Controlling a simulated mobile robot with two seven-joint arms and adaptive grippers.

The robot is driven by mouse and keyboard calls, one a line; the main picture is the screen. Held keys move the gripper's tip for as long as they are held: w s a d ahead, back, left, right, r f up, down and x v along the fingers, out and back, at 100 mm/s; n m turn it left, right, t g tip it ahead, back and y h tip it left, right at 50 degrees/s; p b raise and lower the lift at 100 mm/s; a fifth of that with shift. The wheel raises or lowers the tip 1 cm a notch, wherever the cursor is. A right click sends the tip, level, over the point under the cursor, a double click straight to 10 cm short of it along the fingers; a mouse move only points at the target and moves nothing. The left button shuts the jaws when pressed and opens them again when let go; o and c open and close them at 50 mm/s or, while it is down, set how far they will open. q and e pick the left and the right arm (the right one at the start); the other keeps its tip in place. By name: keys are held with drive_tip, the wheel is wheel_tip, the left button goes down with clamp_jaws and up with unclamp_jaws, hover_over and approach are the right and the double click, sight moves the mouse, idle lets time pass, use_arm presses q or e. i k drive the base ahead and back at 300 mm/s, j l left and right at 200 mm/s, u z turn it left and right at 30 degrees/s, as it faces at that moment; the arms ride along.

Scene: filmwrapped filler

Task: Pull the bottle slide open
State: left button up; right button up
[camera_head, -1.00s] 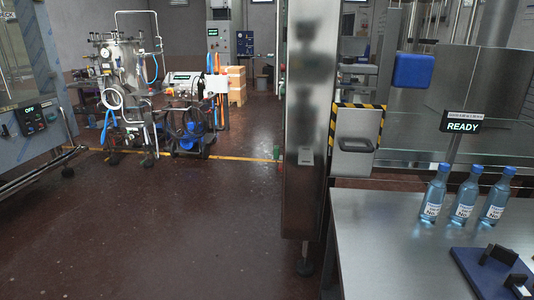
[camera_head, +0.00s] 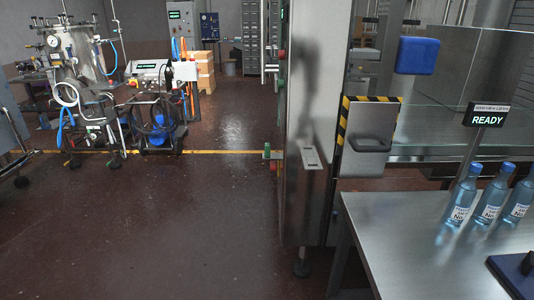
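The likely bottle slide is a grey metal panel (camera_head: 366,150) with a dark pull handle, edged in yellow-and-black stripes, on the machine's side right of centre. It looks shut. Three blue bottles with white labels, the nearest being the left bottle (camera_head: 460,196), stand upright on a steel table at the right. A sign reading READY (camera_head: 486,117) stands behind them. Neither of my grippers is in view.
The steel table (camera_head: 400,225) fills the lower right, with a dark blue block (camera_head: 515,272) on it. A tall steel column (camera_head: 312,140) stands left of the panel. The brown floor (camera_head: 190,230) ahead is clear. Wheeled equipment (camera_head: 85,85) stands at the back left.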

sight(370, 125)
drive_tip(key=k+z, duration=0.1)
drive_tip(key=i+l+z, duration=0.2)
drive_tip(key=l+z, duration=0.25)
drive_tip(key=l, duration=0.15)
drive_tip(key=i+l+z, duration=0.2)
drive_tip(key=k+l, duration=0.05)
